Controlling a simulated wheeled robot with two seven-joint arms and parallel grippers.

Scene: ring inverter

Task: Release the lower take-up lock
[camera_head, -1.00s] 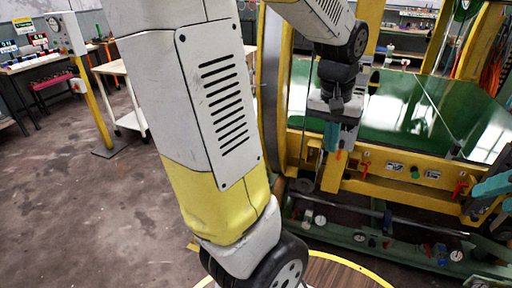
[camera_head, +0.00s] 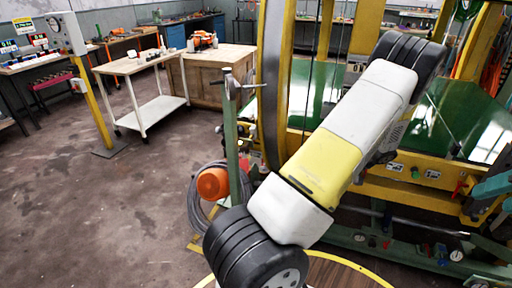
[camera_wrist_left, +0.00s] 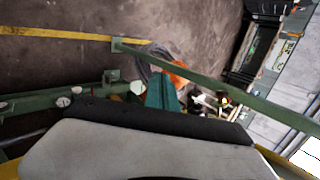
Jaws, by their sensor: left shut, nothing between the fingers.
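A red lever (camera_head: 461,187) sits on the yellow beam of the machine at the right of the head view. I cannot tell whether it is the lower take-up lock. My right gripper (camera_head: 488,198) is at the right edge, beside that lever, with its two teal fingers apart and nothing seen between them. My left arm crosses the middle of the head view and hides its own gripper and part of the beam. In the left wrist view, my left gripper (camera_wrist_left: 162,92) shows as teal fingers together, with nothing held, over a blurred orange thing.
A green frame with gauges (camera_head: 456,255) runs low along the machine. A green post (camera_head: 232,140) stands left of my arm, by an orange reel (camera_head: 213,183) and coiled cable. A white cart (camera_head: 150,113) and a wooden cabinet (camera_head: 210,75) stand behind.

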